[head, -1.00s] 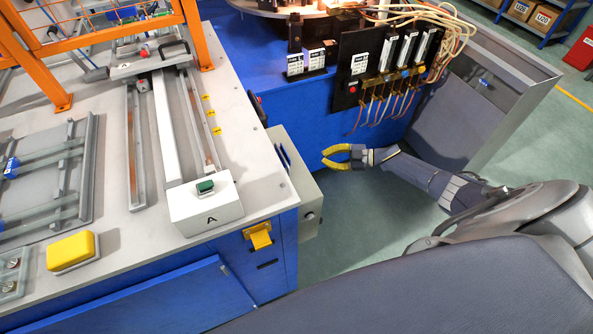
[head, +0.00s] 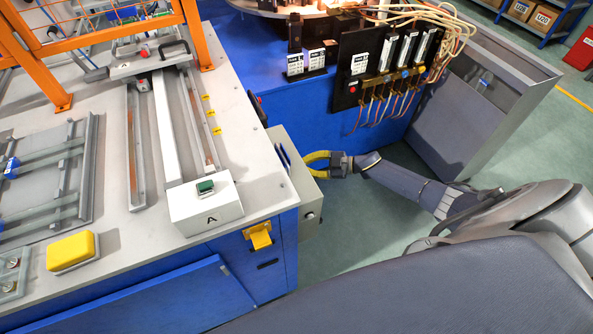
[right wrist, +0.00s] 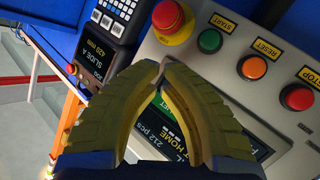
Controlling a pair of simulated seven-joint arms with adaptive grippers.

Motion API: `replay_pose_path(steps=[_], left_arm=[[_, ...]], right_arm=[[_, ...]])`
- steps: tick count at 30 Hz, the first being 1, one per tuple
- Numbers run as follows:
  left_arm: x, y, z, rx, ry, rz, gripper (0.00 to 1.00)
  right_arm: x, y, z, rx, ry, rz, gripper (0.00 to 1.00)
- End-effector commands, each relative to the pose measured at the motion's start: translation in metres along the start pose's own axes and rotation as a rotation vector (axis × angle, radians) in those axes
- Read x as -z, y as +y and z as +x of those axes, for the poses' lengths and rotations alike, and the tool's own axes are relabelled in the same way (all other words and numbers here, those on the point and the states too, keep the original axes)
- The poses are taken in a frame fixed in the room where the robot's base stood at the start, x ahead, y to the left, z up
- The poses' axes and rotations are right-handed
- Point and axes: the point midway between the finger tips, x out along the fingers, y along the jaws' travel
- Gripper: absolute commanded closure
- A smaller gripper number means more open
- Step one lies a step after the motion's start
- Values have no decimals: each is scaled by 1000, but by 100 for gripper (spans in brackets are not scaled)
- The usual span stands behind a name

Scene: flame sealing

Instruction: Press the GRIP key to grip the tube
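My right gripper (head: 309,163) has yellow fingers and is at the side of the grey control box (head: 308,205) on the bench's right end. In the right wrist view my right gripper (right wrist: 160,70) has its fingertips together, with nothing between them, in front of the panel. A black unit marked SLIDE A (right wrist: 88,62) with a keypad (right wrist: 113,14) shows at upper left. No GRIP label is readable, and the fingers cover part of the panel. Glass tubes (head: 50,158) lie on a rack at the left in the head view. My left gripper is not in view.
The panel has a red mushroom button (right wrist: 168,17), a green START button (right wrist: 210,41), an orange RESET button (right wrist: 252,67) and a red STOP button (right wrist: 297,97). A display (right wrist: 160,120) is partly behind the fingers. Open floor (head: 365,225) lies right of the bench.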

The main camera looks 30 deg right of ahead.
Motion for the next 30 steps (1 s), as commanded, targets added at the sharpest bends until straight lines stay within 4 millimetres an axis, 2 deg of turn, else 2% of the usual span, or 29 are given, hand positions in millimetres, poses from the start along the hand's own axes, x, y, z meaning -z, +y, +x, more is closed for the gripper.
replay_pose_path(steps=[14,15,17,30], left_arm=[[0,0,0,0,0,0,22],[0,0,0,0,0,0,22],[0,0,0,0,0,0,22],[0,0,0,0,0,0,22]], right_arm=[[2,-2,4,0,0,0,100],[2,-2,4,0,0,-1,96],[2,-2,4,0,0,-1,100],[2,-2,4,0,0,-1,100]])
